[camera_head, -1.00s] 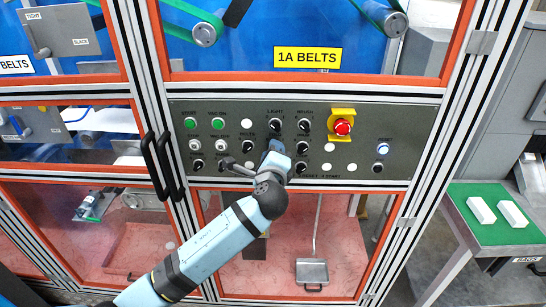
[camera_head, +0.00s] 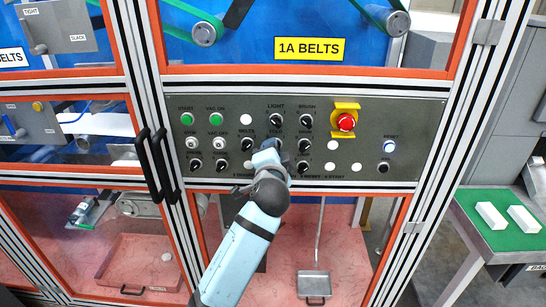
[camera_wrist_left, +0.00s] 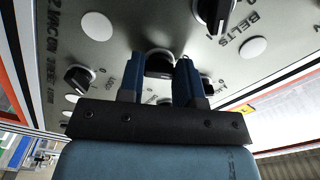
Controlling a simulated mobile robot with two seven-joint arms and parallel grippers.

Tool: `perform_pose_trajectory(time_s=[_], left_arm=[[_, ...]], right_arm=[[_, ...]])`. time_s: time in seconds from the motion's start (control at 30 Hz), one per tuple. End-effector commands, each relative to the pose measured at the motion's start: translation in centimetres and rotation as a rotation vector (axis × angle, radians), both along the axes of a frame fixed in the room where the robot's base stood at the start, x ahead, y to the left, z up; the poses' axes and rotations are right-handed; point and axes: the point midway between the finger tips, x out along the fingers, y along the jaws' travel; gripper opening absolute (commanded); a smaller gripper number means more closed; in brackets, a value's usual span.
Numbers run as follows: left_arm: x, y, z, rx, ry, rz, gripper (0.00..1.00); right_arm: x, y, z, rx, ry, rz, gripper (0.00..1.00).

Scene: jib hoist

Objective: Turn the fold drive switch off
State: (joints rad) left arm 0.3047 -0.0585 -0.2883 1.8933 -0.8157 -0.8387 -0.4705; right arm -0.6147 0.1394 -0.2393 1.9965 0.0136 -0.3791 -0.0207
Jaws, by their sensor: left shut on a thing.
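The fold drive switch (camera_wrist_left: 159,66) is a black knob on the grey control panel (camera_head: 400,112). It sits under the FOLD label in the panel's middle column, and my gripper largely covers it in the head view. My left gripper (camera_head: 270,152) is at the panel. In the left wrist view its two blue fingers (camera_wrist_left: 160,74) stand either side of the knob, shut on it. Which way the knob points cannot be made out. My right gripper is not in view.
The belts switch (camera_head: 247,144) is just left of my gripper, the light switch (camera_head: 276,120) above, and other black knobs close to the right. A red emergency stop (camera_head: 346,121) on a yellow plate is further right. Black door handles (camera_head: 158,165) stick out at left.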

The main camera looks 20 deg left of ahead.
Motion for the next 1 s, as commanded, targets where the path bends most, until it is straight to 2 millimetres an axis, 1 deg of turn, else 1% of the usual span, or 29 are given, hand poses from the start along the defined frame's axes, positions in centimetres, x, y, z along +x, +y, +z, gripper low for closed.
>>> perform_pose_trajectory(time_s=[0.03, 0.1, 0.4, 0.97, 1.0], left_arm=[[0.0, 0.0, -0.3, -0.034, -0.008, 0.000, 0.08], [0.0, -0.1, -0.2, -0.075, -0.020, 0.000, 0.08], [0.0, -0.1, -0.1, -0.189, -0.054, -0.001, 0.08], [0.0, -0.1, -0.1, -0.215, -0.062, -0.001, 0.08], [0.0, -0.1, -0.1, -0.215, -0.062, -0.001, 0.36]], right_arm=[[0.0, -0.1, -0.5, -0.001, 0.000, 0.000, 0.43], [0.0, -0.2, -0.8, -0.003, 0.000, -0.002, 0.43], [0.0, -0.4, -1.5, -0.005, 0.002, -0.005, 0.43], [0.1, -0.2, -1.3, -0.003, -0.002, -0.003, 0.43], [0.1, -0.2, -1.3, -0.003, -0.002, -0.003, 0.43]])
